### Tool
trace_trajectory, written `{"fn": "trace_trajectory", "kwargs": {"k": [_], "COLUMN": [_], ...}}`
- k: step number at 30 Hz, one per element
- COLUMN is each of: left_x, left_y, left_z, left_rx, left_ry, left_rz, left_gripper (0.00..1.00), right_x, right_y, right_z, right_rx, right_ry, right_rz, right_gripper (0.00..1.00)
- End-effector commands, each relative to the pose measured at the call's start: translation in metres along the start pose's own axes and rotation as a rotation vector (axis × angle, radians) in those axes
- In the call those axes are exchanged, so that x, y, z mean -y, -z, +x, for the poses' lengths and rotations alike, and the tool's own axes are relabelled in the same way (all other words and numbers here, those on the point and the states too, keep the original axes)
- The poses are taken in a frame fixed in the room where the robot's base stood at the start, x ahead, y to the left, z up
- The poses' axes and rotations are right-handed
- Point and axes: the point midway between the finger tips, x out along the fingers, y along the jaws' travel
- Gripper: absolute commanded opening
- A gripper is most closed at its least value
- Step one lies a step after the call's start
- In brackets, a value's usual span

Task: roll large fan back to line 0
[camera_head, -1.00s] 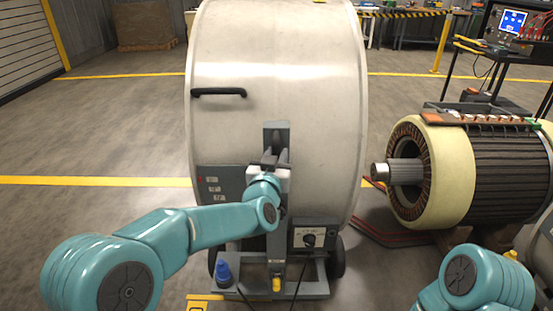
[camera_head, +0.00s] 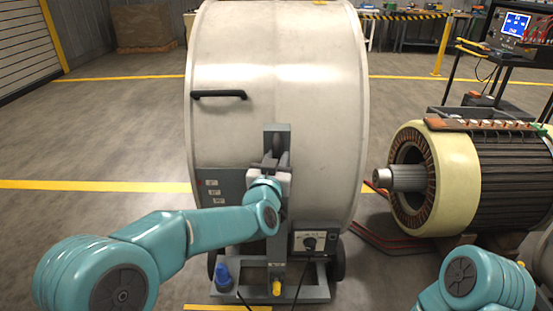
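The large fan (camera_head: 270,70) is a tall pale drum on a grey wheeled stand in the middle of the view. A dark handle (camera_head: 218,94) is on its left side, and a grey upright post (camera_head: 277,138) rises at its front. My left gripper (camera_head: 268,164) is at this post, with its fingers closed about a part of it; the exact contact is partly hidden. A yellow floor line (camera_head: 90,185) passes behind the fan, and a short yellow line (camera_head: 225,307) shows at the bottom edge. My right arm is low at the right, its gripper out of view.
A motor stator (camera_head: 455,180) with a cream end ring lies close to the fan's right, with red cables (camera_head: 385,228) on the floor between them. A cart with a screen (camera_head: 515,25) stands behind it. The floor at the left is clear.

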Motion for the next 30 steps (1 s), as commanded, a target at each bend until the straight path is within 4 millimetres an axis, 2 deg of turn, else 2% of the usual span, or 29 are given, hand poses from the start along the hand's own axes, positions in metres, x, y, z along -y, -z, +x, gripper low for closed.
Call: {"fn": "trace_trajectory", "kwargs": {"k": [1, 2, 11, 15, 20, 30], "left_x": [0.003, 0.003, 0.002, 0.002, 0.002, 0.001], "left_y": [0.007, 0.007, 0.004, 0.004, 0.004, 0.004], "left_z": [0.002, 0.002, 0.002, -0.007, -0.039, -0.125], "left_rx": [-0.017, -0.017, -0.01, -0.008, -0.007, -0.011], "left_ry": [0.006, 0.006, 0.004, 0.003, 0.002, 0.002], "left_rz": [-0.001, -0.001, -0.001, -0.001, 0.0, 0.0], "left_gripper": [0.38, 0.45, 0.45, 0.45, 0.45, 0.45], "right_x": [0.0, 0.0, 0.0, 0.0, 0.0, 0.001], "right_y": [0.0, 0.0, 0.0, 0.0, 0.0, 0.0], "right_z": [0.0, 0.0, 0.0, 0.0, -0.001, -0.003], "right_rx": [0.0, 0.0, 0.0, 0.0, 0.0, 0.0], "right_ry": [0.0, 0.0, 0.0, 0.0, 0.0, 0.0], "right_rz": [0.0, 0.0, 0.0, 0.0, 0.0, 0.0], "right_gripper": [0.0, 0.0, 0.0, 0.0, 0.0, 0.0]}}
